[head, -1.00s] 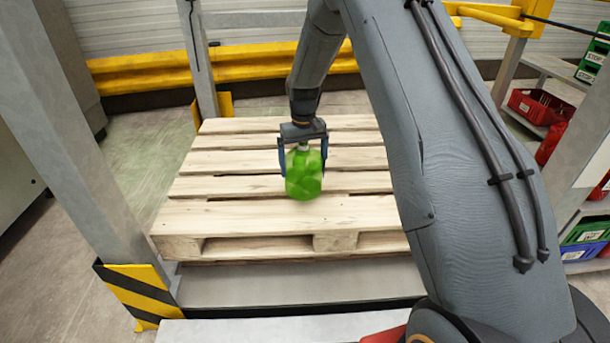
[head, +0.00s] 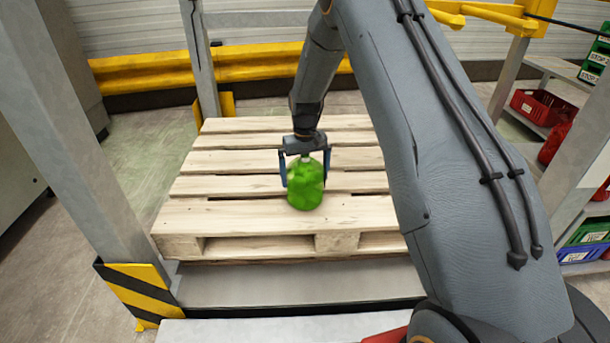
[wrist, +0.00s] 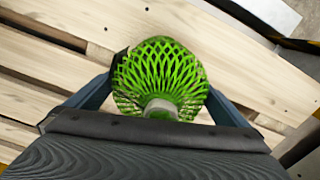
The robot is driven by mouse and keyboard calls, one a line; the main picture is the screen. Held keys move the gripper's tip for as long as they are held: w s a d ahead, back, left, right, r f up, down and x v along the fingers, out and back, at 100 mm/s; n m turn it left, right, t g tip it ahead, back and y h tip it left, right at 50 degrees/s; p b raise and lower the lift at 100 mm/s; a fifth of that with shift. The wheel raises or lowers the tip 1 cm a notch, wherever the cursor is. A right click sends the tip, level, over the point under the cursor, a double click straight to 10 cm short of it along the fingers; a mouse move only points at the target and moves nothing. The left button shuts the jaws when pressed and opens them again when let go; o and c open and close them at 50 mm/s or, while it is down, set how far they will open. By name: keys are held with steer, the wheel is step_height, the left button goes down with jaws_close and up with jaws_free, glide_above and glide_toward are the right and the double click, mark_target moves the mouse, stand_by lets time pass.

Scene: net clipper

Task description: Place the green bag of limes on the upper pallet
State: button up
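The green net bag of limes (head: 305,188) is upright between the fingers of my gripper (head: 305,172), over the front middle of the wooden pallet (head: 220,212). My gripper points down and is shut on the bag, with one blue finger on each side. In the wrist view the bag (wrist: 165,75) shows its green mesh and pale neck between the fingers, above the pale slats. I cannot tell whether the bag's underside touches the pallet or hangs just above it.
Grey posts stand at the pallet's left front (head: 75,140) and left back (head: 198,60). A yellow rail (head: 250,62) runs behind. A shelf with red crates (head: 542,106) and coloured bins (head: 585,232) is at the right. The pallet's slats around the bag are bare.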

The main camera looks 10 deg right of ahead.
steer(key=shift+r, duration=0.1)
step_height(320, 180, up, 12)
steer(key=shift+s+r+p, duration=0.1)
steer(key=shift+p, duration=0.7)
steer(key=s+a+r, duration=0.3)
steer(key=s+r, duration=0.1)
steer(key=s, duration=0.3)
steer(key=s+a+r+n, duration=0.1)
steer(key=s+a+r, duration=0.25)
steer(key=s, duration=0.25)
steer(key=s+a+r, duration=0.2)
steer(key=s+r, duration=0.3)
steer(key=s, duration=0.2)
steer(key=s+a+n, duration=0.1)
steer(key=s, duration=2)
steer(key=shift+y, duration=0.3)
steer(key=d+r+m+p, duration=0.2)
steer(key=d+r+p, duration=0.7)
steer(key=p, duration=0.9)
steer(key=shift+d+r+m, duration=0.15)
steer(key=shift+r+m, duration=0.25)
steer(key=shift+r, duration=0.1)
